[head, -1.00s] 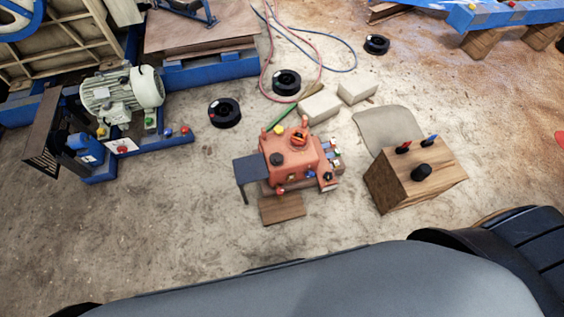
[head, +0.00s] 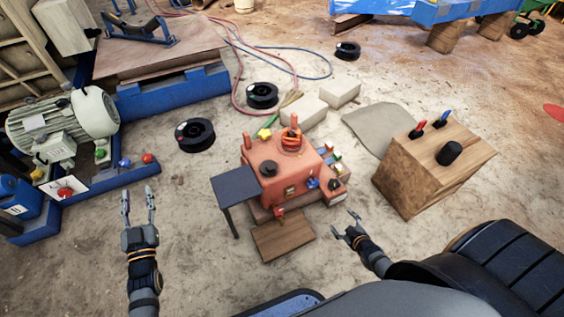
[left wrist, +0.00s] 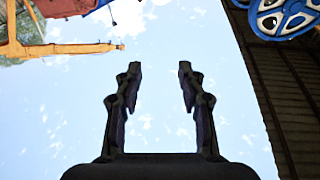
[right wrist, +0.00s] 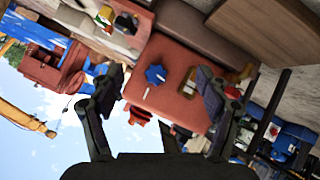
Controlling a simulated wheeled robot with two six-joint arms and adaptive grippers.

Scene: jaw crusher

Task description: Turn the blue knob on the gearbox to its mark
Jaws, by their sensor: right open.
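The gearbox (head: 280,165) is an orange-red box on the floor in the middle of the head view. Its blue knob (head: 312,183) is on the front face, low and to the right. In the right wrist view the knob (right wrist: 155,75) is a blue star shape on the red face, with a short white mark (right wrist: 147,92) just below it. My right gripper (head: 344,222) is open and empty, apart from the gearbox at its lower right; in its wrist view the knob appears between the fingers. My left gripper (head: 137,206) is open and empty, left of the gearbox; its wrist view shows mostly sky.
A dark side table (head: 235,186) stands against the gearbox's left, and a wooden board (head: 283,235) lies in front. A wooden box (head: 432,165) with levers and a black knob stands to the right. A motor (head: 62,120) on a blue frame is at left. Bare floor lies between.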

